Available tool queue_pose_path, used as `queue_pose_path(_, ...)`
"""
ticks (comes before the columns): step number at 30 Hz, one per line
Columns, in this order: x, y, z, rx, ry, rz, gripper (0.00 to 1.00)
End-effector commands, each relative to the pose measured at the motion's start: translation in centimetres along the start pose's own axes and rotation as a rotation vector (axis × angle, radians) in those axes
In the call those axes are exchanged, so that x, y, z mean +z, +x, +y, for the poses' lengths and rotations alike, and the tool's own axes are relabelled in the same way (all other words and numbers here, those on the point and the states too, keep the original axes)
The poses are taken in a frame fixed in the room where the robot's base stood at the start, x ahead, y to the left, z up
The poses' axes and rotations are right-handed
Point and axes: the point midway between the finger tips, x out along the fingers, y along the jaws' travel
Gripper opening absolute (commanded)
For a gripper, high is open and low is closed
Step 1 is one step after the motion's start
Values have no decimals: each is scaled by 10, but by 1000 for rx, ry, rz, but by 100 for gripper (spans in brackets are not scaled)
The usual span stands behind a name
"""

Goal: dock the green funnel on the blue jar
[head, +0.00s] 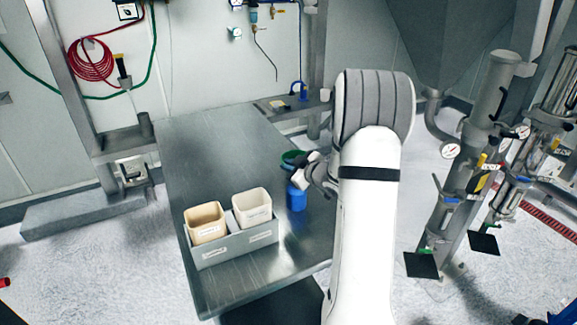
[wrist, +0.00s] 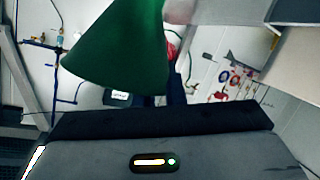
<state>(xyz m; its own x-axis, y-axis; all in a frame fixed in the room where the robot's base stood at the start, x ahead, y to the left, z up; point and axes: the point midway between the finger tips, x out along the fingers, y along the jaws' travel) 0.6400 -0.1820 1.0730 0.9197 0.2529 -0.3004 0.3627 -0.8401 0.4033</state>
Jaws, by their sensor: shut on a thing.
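The green funnel (head: 291,157) shows as a small dark green shape at the tip of my arm in the head view. In the wrist view the funnel (wrist: 120,48) is large at the top, its cone widening toward the lower left. My gripper (head: 308,165) is shut on the funnel; the fingertips are hard to make out. The blue jar (head: 296,198) stands on the metal table, just below the funnel and gripper in the head view. The jar's top is partly hidden by my gripper. I cannot tell how far the funnel is from the jar.
On the metal table (head: 190,145), a grey holder (head: 238,245) with a tan bin (head: 205,222) and a white bin (head: 251,207) stands left of the jar. The table's far left is clear. Steel pipework with gauges (head: 480,150) stands at the right.

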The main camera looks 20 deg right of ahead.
Motion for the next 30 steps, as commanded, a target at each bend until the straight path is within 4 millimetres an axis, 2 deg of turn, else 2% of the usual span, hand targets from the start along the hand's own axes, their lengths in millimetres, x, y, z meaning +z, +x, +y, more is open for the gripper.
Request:
queue_pose_path(1, 12, 2, -7, -8, 10, -19, 0)
queue_pose_path(3, 14, 2, -8, -10, 11, -22, 0)
queue_pose_path(30, 19, -4, -12, -13, 14, -26, 0)
